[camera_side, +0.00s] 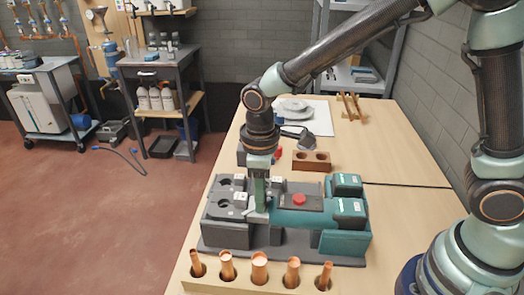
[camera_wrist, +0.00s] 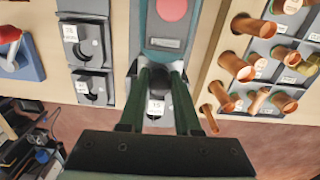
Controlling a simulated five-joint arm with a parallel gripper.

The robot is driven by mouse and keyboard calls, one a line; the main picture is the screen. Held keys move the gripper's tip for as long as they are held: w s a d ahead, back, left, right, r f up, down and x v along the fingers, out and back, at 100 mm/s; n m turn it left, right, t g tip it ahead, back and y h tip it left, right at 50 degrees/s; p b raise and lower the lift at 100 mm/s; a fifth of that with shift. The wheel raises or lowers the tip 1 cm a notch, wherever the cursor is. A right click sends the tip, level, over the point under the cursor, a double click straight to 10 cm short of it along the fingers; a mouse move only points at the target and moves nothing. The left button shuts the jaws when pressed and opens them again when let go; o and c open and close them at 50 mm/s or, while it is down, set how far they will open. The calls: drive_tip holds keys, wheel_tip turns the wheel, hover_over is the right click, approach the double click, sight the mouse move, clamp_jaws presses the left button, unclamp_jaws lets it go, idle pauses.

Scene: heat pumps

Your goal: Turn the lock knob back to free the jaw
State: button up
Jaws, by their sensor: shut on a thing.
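The pressing tool has a teal body (camera_side: 295,218) with a red button (camera_side: 300,199), and it lies on a dark grey base (camera_side: 345,259). In the wrist view, the red button (camera_wrist: 172,9) is at the top. My gripper (camera_side: 259,208) points straight down at the tool's front end. In the wrist view my gripper (camera_wrist: 161,67) has its two fingers close together at the tool's nose, shut on the lock knob, which is mostly hidden between them. The dark jaw (camera_wrist: 155,88) with a white label marked 15 sits between the fingers.
Spare jaws (camera_wrist: 88,52) with white labels lie in slots beside the tool. A wooden rack (camera_side: 240,287) of several copper pipes stands along the near edge. A brown block (camera_side: 312,160) with two holes lies behind. The table is clear at right.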

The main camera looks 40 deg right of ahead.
drive_tip(key=shift+n, duration=4)
drive_tip(key=shift+d, duration=0.1)
drive_tip(key=shift+n, duration=1.2)
